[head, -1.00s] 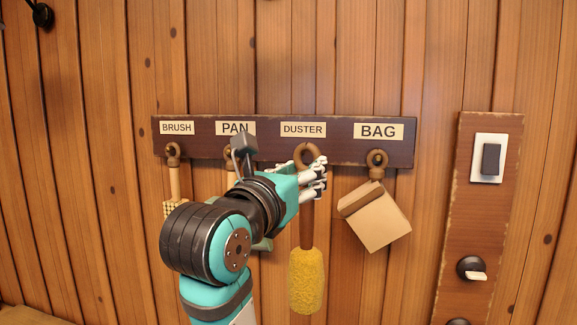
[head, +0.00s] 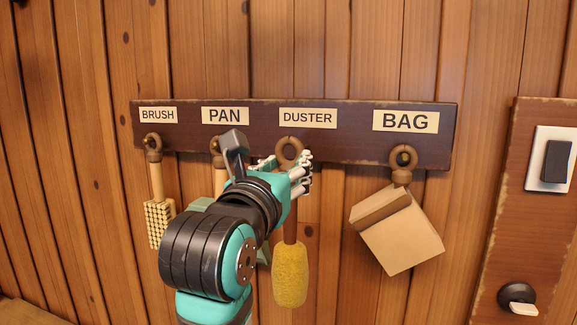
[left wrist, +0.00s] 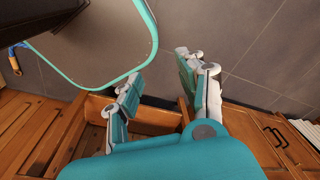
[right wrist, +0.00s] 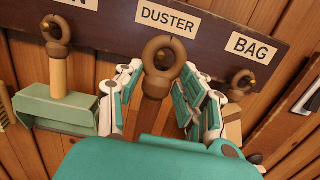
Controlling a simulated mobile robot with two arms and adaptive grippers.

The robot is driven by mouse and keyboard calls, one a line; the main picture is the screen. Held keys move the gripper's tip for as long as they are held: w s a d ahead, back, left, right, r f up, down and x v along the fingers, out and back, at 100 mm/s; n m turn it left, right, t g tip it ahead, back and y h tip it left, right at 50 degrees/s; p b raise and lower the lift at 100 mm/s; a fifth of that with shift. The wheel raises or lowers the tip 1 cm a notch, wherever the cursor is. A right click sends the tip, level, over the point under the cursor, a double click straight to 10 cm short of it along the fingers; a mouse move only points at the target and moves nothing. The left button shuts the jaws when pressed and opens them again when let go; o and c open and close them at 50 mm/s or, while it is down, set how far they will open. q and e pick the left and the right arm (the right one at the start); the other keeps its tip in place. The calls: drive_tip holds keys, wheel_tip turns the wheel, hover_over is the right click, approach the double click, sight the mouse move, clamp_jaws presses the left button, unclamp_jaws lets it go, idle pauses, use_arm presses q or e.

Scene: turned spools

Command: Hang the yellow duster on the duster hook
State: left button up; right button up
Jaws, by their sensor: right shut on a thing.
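The yellow duster (head: 290,275) hangs head down from my right gripper (head: 285,175). Its brown handle also shows in the right wrist view (right wrist: 150,115), between the fingers of my right gripper (right wrist: 160,105), which is shut on it. The wooden ring (head: 289,150) at its top is just below the DUSTER label (head: 308,118), in front of the board. The duster hook is mostly hidden by the ring; I cannot tell whether the ring is around it. My left gripper (left wrist: 160,90) is open and empty, seen only in the left wrist view.
The dark hook board (head: 345,148) also holds a brush (head: 158,215) at left, a green pan (right wrist: 65,108) beside the gripper and a tan bag (head: 400,235) at right. A switch panel (head: 525,210) is further right. Wooden furniture (left wrist: 45,130) is below my left gripper.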

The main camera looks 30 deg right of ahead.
drive_tip(key=shift+r, duration=0.15)
drive_tip(key=shift+w+d, duration=0.2)
drive_tip(key=shift+d, duration=0.1)
drive_tip(key=shift+w+d+f, duration=0.25)
drive_tip(key=shift+w+d, duration=0.85)
drive_tip(key=shift+d, duration=0.2)
use_arm(q)
drive_tip(key=shift+s+a+f, duration=0.1)
drive_tip(key=shift+s+a, duration=0.25)
drive_tip(key=shift+s, duration=0.1)
use_arm(e)
drive_tip(key=w+d, duration=0.1)
drive_tip(key=w+d+f, duration=0.1)
drive_tip(key=w+d, duration=0.1)
drive_tip(key=shift+d+f, duration=0.1)
drive_tip(key=shift+d, duration=0.2)
drive_tip(key=shift+w, duration=0.1)
use_arm(q)
drive_tip(key=shift+d, duration=0.1)
